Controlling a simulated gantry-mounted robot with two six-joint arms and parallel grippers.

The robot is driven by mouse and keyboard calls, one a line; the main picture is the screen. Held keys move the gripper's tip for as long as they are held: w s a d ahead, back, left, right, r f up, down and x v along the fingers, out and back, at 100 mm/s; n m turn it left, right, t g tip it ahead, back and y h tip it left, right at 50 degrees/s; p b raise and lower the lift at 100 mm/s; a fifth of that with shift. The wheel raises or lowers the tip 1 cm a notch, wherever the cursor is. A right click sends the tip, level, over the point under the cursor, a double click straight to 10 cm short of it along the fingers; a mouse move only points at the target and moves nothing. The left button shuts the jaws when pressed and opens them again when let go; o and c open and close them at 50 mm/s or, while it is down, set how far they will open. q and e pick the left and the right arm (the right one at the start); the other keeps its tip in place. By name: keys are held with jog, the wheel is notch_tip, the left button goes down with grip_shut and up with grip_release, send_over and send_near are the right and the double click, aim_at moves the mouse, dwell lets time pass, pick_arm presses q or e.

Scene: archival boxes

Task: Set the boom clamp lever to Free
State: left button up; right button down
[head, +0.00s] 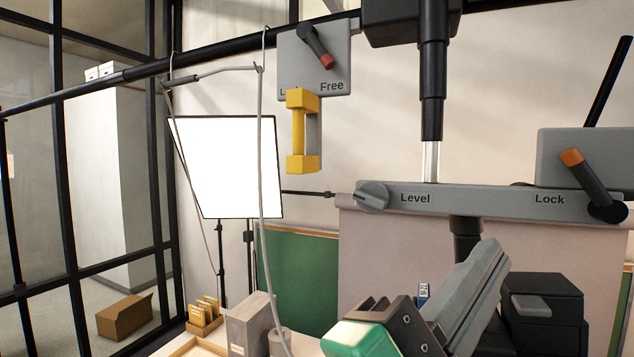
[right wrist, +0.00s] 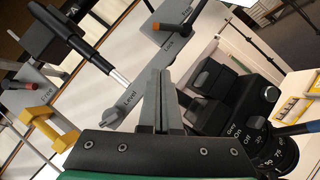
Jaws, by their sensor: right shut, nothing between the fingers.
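The boom clamp is a grey plate (head: 287,68) hanging on the black boom, top centre in the head view. Its black lever (head: 313,41) has a red tip and slants down and right, toward the word Free. The left label is mostly hidden behind a yellow handle (head: 302,132), which also shows in the right wrist view (right wrist: 36,113). My right gripper (head: 492,256) is shut and empty, low and right of the clamp, well apart from the lever. Its grey fingers (right wrist: 158,74) are together in the right wrist view. My left gripper is out of view.
A grey bar (head: 470,200) marked Level and Lock crosses at right, with a knob (head: 372,196) and an orange-tipped lever (head: 590,182). A lit panel (head: 230,165) and a thin grey cable (head: 261,180) stand left of the clamp. A black device (head: 545,300) is beside my gripper.

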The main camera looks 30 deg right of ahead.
jog(key=shift+d, duration=0.1)
jog(key=p, duration=0.4)
send_near(568, 167)
jog(key=w+d, duration=0.2)
jog(key=d, duration=0.1)
jog(key=w+d, duration=0.1)
jog(key=shift+d+f, duration=0.2)
jog(key=shift+s+d+r+p, duration=0.3)
jog(key=shift+s+d+r, duration=0.4)
jog(key=shift+s, duration=0.1)
jog(key=shift+s+d+r, duration=0.15)
jog(key=shift+s+d, duration=0.1)
jog(key=shift+r, duration=0.1)
jog(key=shift+s+r+m, duration=0.1)
jog(key=shift+m, duration=0.4)
